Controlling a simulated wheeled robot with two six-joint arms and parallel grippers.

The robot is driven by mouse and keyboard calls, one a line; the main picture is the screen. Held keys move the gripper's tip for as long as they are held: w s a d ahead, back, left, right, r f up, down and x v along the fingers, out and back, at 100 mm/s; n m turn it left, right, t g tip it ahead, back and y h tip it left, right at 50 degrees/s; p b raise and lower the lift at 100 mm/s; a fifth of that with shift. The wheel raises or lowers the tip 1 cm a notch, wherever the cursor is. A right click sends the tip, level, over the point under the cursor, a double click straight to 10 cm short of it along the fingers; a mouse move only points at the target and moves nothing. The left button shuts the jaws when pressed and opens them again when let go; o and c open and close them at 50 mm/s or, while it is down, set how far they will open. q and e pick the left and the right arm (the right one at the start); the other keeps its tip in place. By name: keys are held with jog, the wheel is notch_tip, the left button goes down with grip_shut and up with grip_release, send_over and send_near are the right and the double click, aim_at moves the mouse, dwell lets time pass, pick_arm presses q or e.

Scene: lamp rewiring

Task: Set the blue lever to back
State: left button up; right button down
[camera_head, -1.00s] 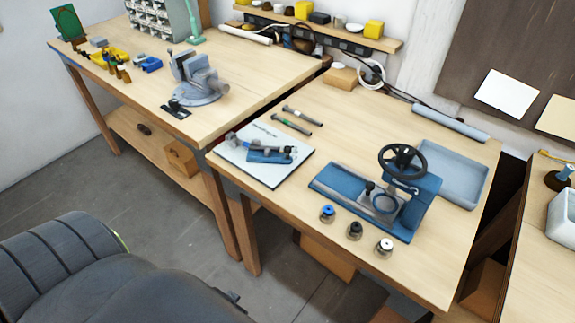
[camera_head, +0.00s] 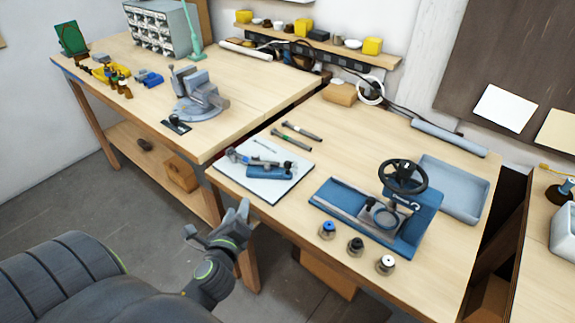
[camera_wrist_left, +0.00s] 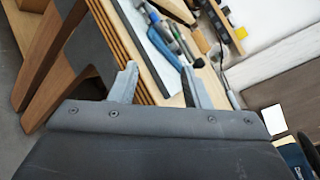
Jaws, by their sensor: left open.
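A small lever with a blue top (camera_head: 327,229) stands at the front edge of the right-hand bench, left of a black-topped one (camera_head: 355,245) and a white-topped one (camera_head: 386,264). Its tilt is too small to tell. My left gripper (camera_head: 218,222) is open and empty, in front of the bench edge, left of the blue lever and apart from it. In the left wrist view its two fingers (camera_wrist_left: 160,78) are spread by the bench edge, with nothing between them. My right gripper is not in view.
A blue press with a black handwheel (camera_head: 403,176) stands just behind the levers. A white mat (camera_head: 270,190) with tools lies to their left. A grey-blue tray (camera_head: 455,185) is at the right. A vise (camera_head: 200,95) stands on the left bench.

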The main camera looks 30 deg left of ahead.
aim_at(286, 168)
pick_arm(q)
jog(key=w+d+m+t+h, duration=0.3)
jog(key=w+d+m+h, duration=0.1)
jog(key=m, duration=0.8)
jog(key=x, duration=1.7)
jog(key=shift+w+d+r+p, duration=0.15)
jog(key=shift+w+r+p, duration=0.1)
jog(key=shift+p, duration=0.15)
grip_shut()
